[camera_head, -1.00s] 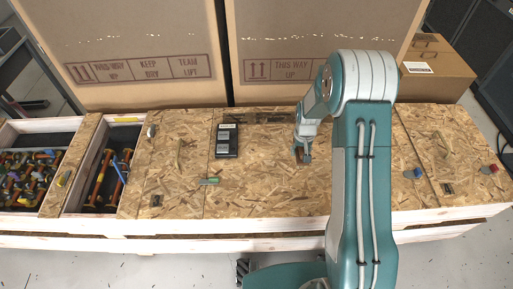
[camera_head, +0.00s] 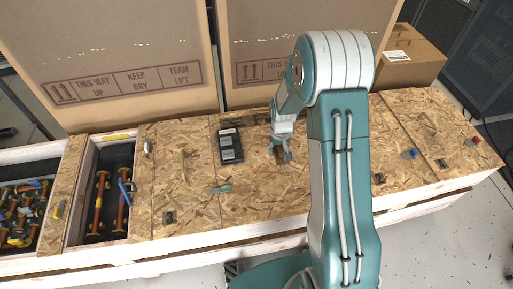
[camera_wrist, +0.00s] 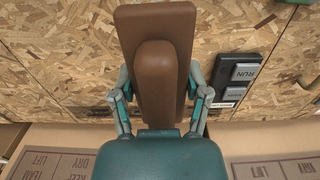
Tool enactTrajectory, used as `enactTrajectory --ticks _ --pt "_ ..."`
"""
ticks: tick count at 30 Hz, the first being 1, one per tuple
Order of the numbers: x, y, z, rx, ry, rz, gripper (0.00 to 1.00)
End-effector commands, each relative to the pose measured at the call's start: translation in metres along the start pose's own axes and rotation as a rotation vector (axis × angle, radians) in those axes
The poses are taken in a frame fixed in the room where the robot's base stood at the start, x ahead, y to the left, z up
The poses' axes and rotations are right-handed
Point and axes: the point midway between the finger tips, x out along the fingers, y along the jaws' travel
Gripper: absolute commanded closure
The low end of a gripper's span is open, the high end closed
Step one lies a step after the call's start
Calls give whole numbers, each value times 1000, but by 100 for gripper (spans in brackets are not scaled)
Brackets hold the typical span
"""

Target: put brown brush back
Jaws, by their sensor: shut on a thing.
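The brown brush (camera_wrist: 178,40) fills the top middle of the wrist view, a flat brown block with a rounded raised grip along it. My gripper (camera_wrist: 160,95) is shut on the brush, with one finger on each side of its raised grip. In the head view my gripper (camera_head: 281,150) is over the middle of the wooden bench top (camera_head: 255,200). Only a small brown patch of the brush shows there. I cannot tell how high it is above the board.
Open bins with tools (camera_head: 108,195) are at the left. Large cardboard boxes (camera_head: 115,60) stand behind the bench.

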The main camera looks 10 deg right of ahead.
Motion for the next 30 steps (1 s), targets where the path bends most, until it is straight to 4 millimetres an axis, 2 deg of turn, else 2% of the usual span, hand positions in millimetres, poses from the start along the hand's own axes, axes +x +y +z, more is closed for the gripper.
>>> enactTrajectory --ticks 5,14,21,30 --pt "16 -3 -32 2 0 -5 84" --pt "41 -26 -87 1 0 4 84" --pt "78 -31 -114 2 -2 2 84" --pt "97 -33 -130 3 0 0 84"
